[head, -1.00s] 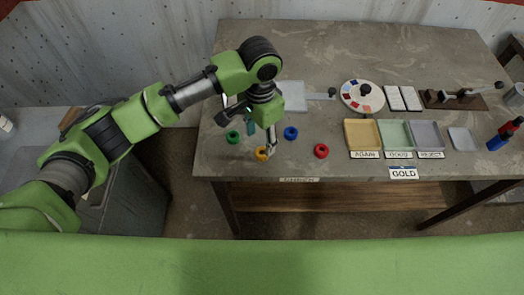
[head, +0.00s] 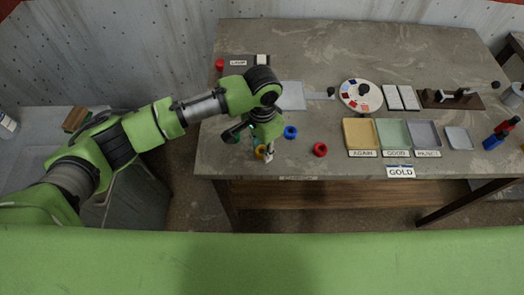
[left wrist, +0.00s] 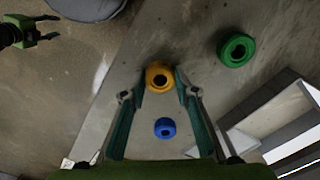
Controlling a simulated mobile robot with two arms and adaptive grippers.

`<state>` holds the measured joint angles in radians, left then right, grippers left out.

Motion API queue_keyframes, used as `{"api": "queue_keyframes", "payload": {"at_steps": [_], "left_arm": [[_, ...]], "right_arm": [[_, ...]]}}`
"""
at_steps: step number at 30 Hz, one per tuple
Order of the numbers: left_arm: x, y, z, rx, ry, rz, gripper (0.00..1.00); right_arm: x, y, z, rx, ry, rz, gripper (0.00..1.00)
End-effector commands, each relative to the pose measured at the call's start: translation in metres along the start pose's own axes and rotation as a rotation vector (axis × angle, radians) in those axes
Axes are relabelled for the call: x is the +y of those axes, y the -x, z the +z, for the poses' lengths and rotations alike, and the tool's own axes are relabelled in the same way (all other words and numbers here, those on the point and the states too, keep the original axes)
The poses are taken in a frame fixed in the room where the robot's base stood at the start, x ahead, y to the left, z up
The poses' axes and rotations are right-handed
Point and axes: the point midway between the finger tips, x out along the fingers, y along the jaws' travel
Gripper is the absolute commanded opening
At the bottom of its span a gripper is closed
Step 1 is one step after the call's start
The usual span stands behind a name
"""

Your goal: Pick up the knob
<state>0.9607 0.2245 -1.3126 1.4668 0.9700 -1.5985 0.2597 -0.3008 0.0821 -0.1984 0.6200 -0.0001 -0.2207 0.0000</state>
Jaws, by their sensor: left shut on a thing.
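Ring-shaped coloured knobs stand near the front left of the table. My left gripper (head: 267,153) is shut on the yellow knob (left wrist: 158,68), which sits between its fingertips in the left wrist view; the arm partly covers it in the head view (head: 260,151). The blue knob (head: 291,132) is just right of the gripper, and it also shows in the left wrist view (left wrist: 165,133). The red knob (head: 320,150) is farther right. The green knob (left wrist: 237,50) is apart from the fingers; my arm mostly hides it in the head view. My right gripper (left wrist: 40,32) appears open and empty.
Yellow, green and grey trays (head: 361,133) labelled AGAIN, GOOD and REJECT stand to the right, above a GOLD sign (head: 401,171). A round colour dial (head: 361,96) lies behind them. A LAMP label (head: 238,62) is at the back left.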

Motion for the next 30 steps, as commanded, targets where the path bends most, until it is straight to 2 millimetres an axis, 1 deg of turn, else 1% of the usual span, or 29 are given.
{"api": "queue_keyframes", "payload": {"at_steps": [8,11,15,20,24,27,30], "left_arm": [[0.0,0.003,-0.001,0.001,0.0,0.0,0.06],[0.0,0.009,-0.001,0.003,0.0,0.0,0.06],[0.0,0.028,-0.002,0.006,-0.002,0.0,0.06],[0.027,0.061,-0.006,0.007,-0.007,0.001,0.06],[0.056,0.094,-0.01,0.007,-0.008,0.0,0.06],[0.083,0.102,-0.014,0.004,-0.008,0.002,0.06],[0.104,0.113,-0.017,0.004,-0.006,0.0,0.06]], "right_arm": [[-0.001,-0.002,0.0,0.0,0.001,-0.001,0.4],[-0.001,-0.006,0.001,0.0,0.001,-0.001,0.4],[-0.002,-0.017,0.002,0.0,0.001,-0.002,0.4],[-0.003,-0.023,0.002,0.001,0.001,-0.003,0.4],[-0.006,-0.031,0.002,0.002,0.0,-0.006,0.4],[-0.006,-0.038,0.002,0.002,0.0,-0.006,0.4],[-0.006,-0.042,0.003,0.002,0.0,-0.006,0.4]]}}
